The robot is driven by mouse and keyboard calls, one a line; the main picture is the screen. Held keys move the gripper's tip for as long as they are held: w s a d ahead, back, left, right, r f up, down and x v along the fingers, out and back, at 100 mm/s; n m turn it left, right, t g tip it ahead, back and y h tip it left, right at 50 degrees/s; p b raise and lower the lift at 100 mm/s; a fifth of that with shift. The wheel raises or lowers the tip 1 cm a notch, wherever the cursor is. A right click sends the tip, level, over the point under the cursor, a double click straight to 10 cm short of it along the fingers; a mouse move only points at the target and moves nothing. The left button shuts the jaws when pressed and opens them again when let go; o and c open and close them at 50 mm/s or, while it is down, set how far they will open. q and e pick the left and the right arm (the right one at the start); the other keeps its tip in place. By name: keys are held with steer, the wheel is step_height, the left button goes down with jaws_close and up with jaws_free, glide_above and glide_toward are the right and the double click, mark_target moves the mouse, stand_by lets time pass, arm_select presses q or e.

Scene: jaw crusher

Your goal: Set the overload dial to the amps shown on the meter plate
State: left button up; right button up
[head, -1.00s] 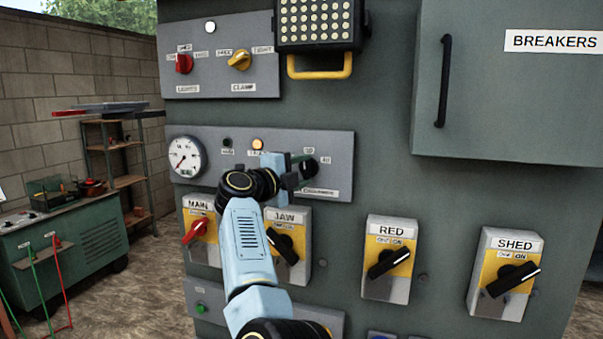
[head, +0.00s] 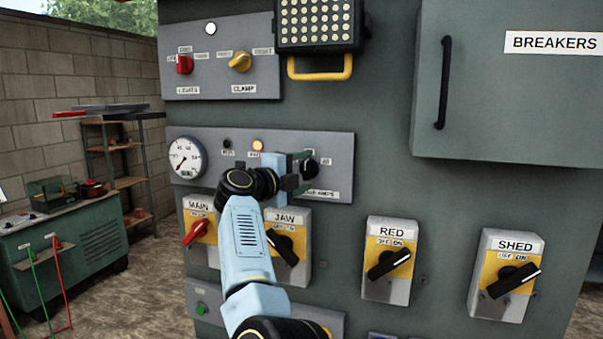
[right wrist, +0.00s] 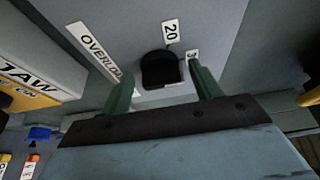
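The black overload dial (head: 311,168) sits at the right end of a grey panel, with small amp labels around it. My right gripper (head: 303,171) is at this dial, its green fingers apart. In the right wrist view the fingers (right wrist: 162,88) stand on either side of the dial (right wrist: 161,68), with gaps visible; contact is not clear. A "20" label (right wrist: 171,31) and part of an "OVERLOAD" label (right wrist: 98,52) show there. The round meter (head: 187,157) is at the panel's left end; its small plate (head: 187,173) is too small to read. My left gripper is out of view.
Below are the MAIN (head: 199,230), JAW (head: 286,245), RED (head: 389,260) and SHED (head: 507,274) switches. A yellow handle (head: 320,75) juts out above. The breakers door (head: 510,85) is at upper right. A green bench (head: 70,245) stands left.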

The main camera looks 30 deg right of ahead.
steer(key=b+v, duration=0.3)
steer(key=v, duration=1)
steer(key=shift+a, duration=0.15)
